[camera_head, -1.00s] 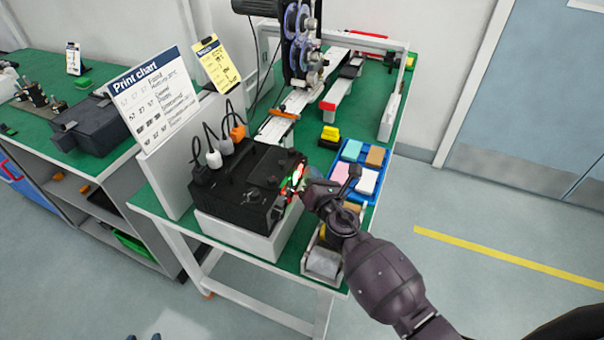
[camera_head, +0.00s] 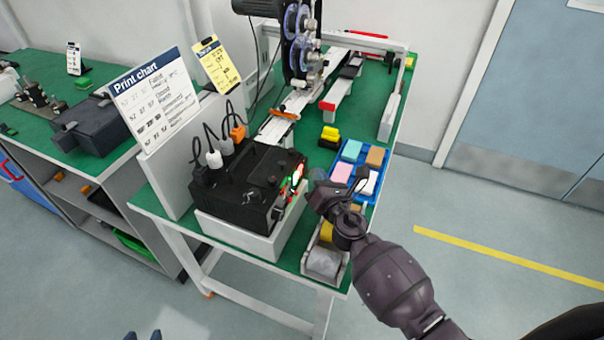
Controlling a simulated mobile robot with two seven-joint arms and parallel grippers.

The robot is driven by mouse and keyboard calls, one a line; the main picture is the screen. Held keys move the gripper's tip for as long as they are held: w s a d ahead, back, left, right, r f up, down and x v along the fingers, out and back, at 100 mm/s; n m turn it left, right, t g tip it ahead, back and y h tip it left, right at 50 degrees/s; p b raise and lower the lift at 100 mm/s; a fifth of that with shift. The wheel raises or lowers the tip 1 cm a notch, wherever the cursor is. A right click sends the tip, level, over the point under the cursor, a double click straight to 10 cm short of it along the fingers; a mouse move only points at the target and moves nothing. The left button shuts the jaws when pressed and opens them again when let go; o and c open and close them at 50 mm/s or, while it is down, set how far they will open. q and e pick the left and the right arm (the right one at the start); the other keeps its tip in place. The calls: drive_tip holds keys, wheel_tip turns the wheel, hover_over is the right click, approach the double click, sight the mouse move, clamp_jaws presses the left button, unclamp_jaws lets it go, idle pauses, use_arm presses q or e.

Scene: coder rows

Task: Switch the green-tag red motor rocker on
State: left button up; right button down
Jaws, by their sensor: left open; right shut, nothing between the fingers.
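The black control box (camera_head: 240,195) stands on a pale block on the green bench. The tags and the rocker's exact tilt are too small to read. My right gripper (camera_head: 316,178) is shut and empty, just right of that face with a small gap to it. My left gripper (camera_head: 142,336) shows only as dark fingertips at the bottom edge, apart and empty, far from the box.
A blue tray (camera_head: 372,186) of coloured blocks lies behind my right gripper. A holder with a grey roll (camera_head: 323,262) stands at the bench's front. Black, white and orange plugs with cables stand at the box's back. A print chart (camera_head: 155,95) and a printer rig stand behind.

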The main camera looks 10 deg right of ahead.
drive_tip(key=s+d, duration=0.1)
drive_tip(key=d, duration=0.1)
drive_tip(key=s+d, duration=0.1)
drive_tip(key=d, duration=0.1)
drive_tip(key=shift+s+r+p, duration=0.35)
drive_tip(key=shift+m, duration=0.3)
drive_tip(key=s+d+f+m+g+h, duration=0.1)
drive_tip(key=s+d+f+m+g, duration=0.1)
drive_tip(key=s+m, duration=0.6)
drive_tip(key=s+d+f+m+g+h, duration=0.1)
drive_tip(key=s+d+f+m, duration=0.3)
drive_tip(key=m, duration=0.8)
drive_tip(key=s+d+f+m+g+h, duration=0.1)
drive_tip(key=s+d+f+m+g, duration=0.2)
drive_tip(key=s+m, duration=0.7)
wheel_tip(320, 180, down, 3)
drive_tip(key=s, duration=0.3)
drive_tip(key=shift+m+h, duration=0.3)
drive_tip(key=shift+h, duration=0.1)
